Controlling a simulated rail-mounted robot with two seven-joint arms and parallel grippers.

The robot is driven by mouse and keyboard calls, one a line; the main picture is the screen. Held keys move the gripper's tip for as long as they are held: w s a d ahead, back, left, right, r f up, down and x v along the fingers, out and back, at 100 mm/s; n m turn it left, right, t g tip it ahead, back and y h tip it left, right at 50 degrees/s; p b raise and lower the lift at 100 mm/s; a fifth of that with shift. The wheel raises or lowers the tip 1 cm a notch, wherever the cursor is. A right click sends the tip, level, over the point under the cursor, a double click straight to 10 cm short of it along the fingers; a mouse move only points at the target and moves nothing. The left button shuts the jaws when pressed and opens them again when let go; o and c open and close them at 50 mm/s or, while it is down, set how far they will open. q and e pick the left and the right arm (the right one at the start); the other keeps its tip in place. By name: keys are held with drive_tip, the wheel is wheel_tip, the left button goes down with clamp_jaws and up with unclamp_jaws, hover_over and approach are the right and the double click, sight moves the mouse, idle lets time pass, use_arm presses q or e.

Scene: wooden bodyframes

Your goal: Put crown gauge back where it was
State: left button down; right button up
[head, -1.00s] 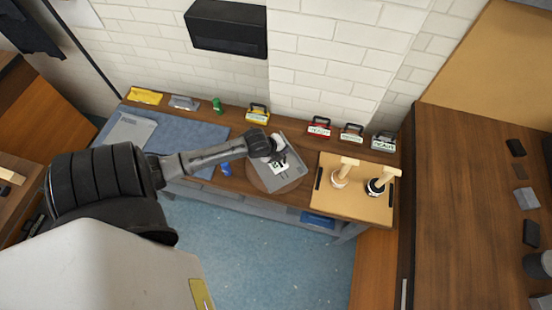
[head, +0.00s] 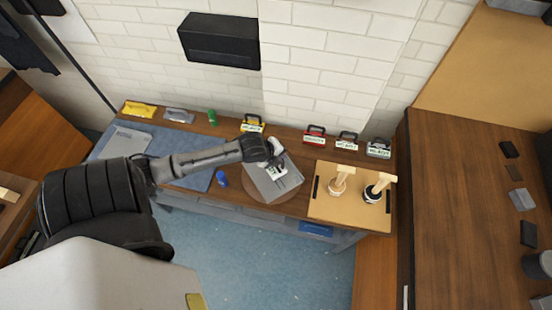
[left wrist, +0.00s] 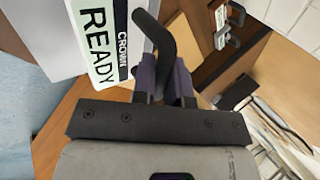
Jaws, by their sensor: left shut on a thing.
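The crown gauge has a white and green label reading CROWN READY (left wrist: 100,45) and a black bent handle (left wrist: 152,40) in the left wrist view. My left gripper (left wrist: 165,85) is shut on this handle. In the head view my left gripper (head: 273,160) is over a grey plate (head: 262,185) on a round wooden disc, and the gauge's white label (head: 278,172) shows just below the fingers. I cannot tell whether the gauge touches the plate. My right gripper is not in view.
Along the bench's back stand a yellow (head: 252,124), a red (head: 315,136), a white (head: 347,142) and a grey handled gauge (head: 379,149). Bare bench lies between yellow and red. A tan board (head: 345,208) with two wooden-handled tools is at right; a blue object (head: 221,179) is left.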

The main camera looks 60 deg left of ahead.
use_arm(q)
drive_tip(key=w+d+r, duration=0.3)
drive_tip(key=d+r, duration=0.2)
drive_tip(key=d, duration=0.4)
drive_tip(key=w+a+r+n+b, duration=0.1)
drive_tip(key=w+a+r+b, duration=0.15)
drive_tip(key=w+b, duration=0.35)
drive_tip(key=w+a+r+b, duration=0.1)
drive_tip(key=w+r+b, duration=0.2)
drive_tip(key=w, duration=0.6)
drive_tip(key=s+a+f+n+y+b, duration=0.1)
drive_tip(key=a+f+n, duration=0.1)
drive_tip(key=a+f, duration=0.4)
drive_tip(key=s+a+f+n+g+y+b, duration=0.1)
drive_tip(key=s+a+f+n+y, duration=0.1)
drive_tip(key=a+f, duration=0.5)
drive_tip(key=s+a+f+n+g+y+b, duration=0.1)
drive_tip(key=a+f+n, duration=0.3)
drive_tip(key=a, duration=0.7)
drive_tip(key=shift+s+a+f+y+b, duration=0.1)
drive_tip(key=shift+s+f+y+b, duration=0.1)
drive_tip(key=shift+f, duration=0.5)
drive_tip(key=shift+s+f+y+b, duration=0.1)
drive_tip(key=shift+s+f, duration=0.05)
drive_tip(key=shift+f, duration=0.85)
